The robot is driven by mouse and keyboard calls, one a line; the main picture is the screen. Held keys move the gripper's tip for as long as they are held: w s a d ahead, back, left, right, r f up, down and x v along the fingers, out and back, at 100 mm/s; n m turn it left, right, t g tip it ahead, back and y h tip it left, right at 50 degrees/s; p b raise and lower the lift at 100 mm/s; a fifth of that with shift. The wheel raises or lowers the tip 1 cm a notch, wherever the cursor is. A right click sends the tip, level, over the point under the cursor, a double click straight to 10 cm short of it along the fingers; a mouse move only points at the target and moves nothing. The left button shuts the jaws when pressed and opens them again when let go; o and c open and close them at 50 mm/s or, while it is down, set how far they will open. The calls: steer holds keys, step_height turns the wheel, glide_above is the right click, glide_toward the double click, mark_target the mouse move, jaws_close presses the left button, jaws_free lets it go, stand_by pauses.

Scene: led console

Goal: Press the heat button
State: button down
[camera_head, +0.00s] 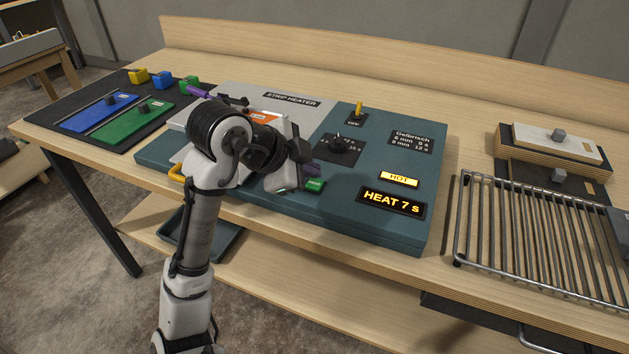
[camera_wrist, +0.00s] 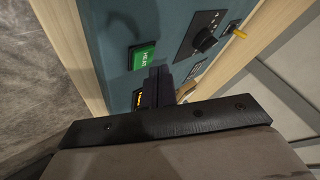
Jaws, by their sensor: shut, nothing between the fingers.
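The green heat button (camera_head: 314,186) sits near the front edge of the teal console (camera_head: 340,222). In the wrist view the button (camera_wrist: 142,57), marked HEAT, lies just beyond my fingertips. My gripper (camera_wrist: 157,74) is shut and empty, with its fingers beside the button's lower right corner in that view. I cannot tell whether they touch the console. The console display (camera_head: 391,203) is lit and reads "HEAT 7 s". The HOT sign (camera_head: 399,179) above it glows yellow.
A black dial (camera_head: 341,145) and a yellow toggle switch (camera_head: 358,112) stand behind the button. The grey strip heater (camera_head: 300,113) lies behind my wrist. A wire rack (camera_head: 530,225) is on the right, and blue and green plates (camera_head: 140,123) are on the left.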

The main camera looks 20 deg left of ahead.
mark_target(309, 186)
steer(key=shift+r+p, duration=1.9)
steer(key=shift+r, duration=0.7)
steer(key=shift+f, duration=0.1)
